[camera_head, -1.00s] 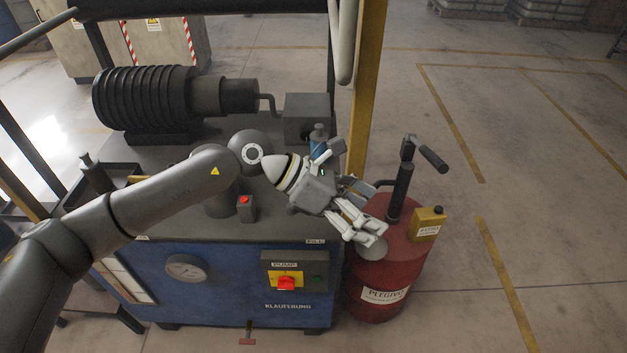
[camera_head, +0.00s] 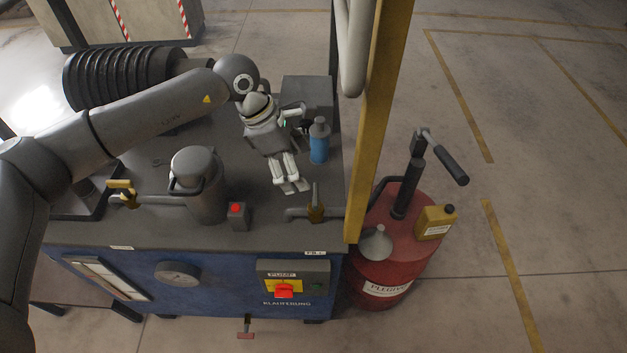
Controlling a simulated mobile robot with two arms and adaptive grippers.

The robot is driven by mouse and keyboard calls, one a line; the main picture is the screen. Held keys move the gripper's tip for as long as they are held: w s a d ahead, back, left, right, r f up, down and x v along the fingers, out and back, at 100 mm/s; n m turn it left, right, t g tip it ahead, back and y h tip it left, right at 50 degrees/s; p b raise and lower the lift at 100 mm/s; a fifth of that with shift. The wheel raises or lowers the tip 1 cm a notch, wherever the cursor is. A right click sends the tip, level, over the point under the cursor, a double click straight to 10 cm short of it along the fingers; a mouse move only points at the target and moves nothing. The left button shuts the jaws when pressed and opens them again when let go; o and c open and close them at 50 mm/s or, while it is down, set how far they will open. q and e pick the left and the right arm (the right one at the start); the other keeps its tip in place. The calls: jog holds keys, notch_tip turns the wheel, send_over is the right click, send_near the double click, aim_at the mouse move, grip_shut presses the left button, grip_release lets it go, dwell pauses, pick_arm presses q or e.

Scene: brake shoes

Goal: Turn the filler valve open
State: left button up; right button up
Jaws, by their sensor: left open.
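The filler valve (camera_head: 316,212) is a small brass valve on a short grey pipe at the machine top's right front, behind a label that seems to read "FILL" (camera_head: 315,253). Its thin grey lever (camera_head: 316,193) points up in the picture, away from the front edge. My left gripper (camera_head: 293,188) is above the machine top, just left of and a little behind the lever. Its fingers point toward the front and look slightly apart, with nothing between them. It appears clear of the lever. My right gripper is out of view.
A blue bottle (camera_head: 319,145) stands behind the valve, close to my gripper. A yellow post (camera_head: 376,120) rises at the right. A red drum (camera_head: 398,262) carries a pump, funnel and yellow can. A filter pot (camera_head: 199,185) and a red-button box (camera_head: 237,215) stand left.

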pick_arm(q)
jog(key=p, duration=0.2)
send_over(315, 193)
jog(key=a, duration=0.2)
jog(key=f, duration=0.4)
jog(key=shift+s+d, duration=0.1)
jog(key=shift+s, duration=0.15)
jog(key=x, duration=0.3)
jog(key=shift+w+p, duration=0.25)
jog(key=shift+p, duration=0.05)
jog(key=shift+d+f, duration=0.15)
jog(key=shift+f, duration=0.55)
jog(key=shift+c, duration=1.6)
jog(key=c, duration=0.5)
jog(key=shift+c, duration=1)
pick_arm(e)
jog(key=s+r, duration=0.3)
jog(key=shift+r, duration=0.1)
